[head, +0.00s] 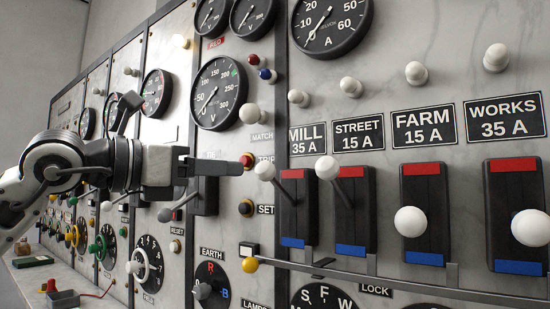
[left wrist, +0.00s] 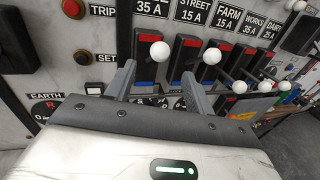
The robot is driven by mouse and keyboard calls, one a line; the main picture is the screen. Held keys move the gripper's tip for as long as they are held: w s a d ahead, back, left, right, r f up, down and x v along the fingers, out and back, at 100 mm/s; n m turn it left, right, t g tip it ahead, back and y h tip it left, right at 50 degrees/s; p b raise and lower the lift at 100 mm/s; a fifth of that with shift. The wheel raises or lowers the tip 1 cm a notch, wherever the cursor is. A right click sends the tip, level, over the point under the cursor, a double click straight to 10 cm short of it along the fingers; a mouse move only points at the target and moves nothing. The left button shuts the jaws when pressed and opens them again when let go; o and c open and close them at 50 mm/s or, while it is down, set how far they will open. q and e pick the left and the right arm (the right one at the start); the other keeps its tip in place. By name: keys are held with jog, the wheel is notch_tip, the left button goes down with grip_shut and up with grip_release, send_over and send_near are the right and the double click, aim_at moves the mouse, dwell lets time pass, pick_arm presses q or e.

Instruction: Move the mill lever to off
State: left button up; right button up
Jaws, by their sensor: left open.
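The mill switch (head: 298,222) is a dark block with a red upper end and a blue lower end, under the MILL 35 A label (head: 307,139). Its lever tilts up toward the red end and ends in a white ball knob (head: 265,171). My left gripper (head: 238,168) is just left of this knob in the head view, fingers pointing right. In the left wrist view the mill knob (left wrist: 159,50) shows between and slightly beyond the open, empty fingers (left wrist: 158,72). I see no clear contact. My right gripper is not in view.
The street lever (head: 327,167) stands close by, also tilted up. The farm (head: 410,221) and works (head: 530,228) knobs sit lower. A horizontal bar (head: 400,281) runs below the switches. TRIP (head: 248,161) and SET (head: 246,208) buttons are left of the mill switch.

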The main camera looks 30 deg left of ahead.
aim_at(273, 172)
pick_arm(q)
jog(key=p+x, duration=0.4)
jog(key=x, duration=0.6)
jog(key=shift+w+d+f, duration=0.1)
jog(key=shift+w+d, duration=0.1)
jog(key=shift+w, duration=0.35)
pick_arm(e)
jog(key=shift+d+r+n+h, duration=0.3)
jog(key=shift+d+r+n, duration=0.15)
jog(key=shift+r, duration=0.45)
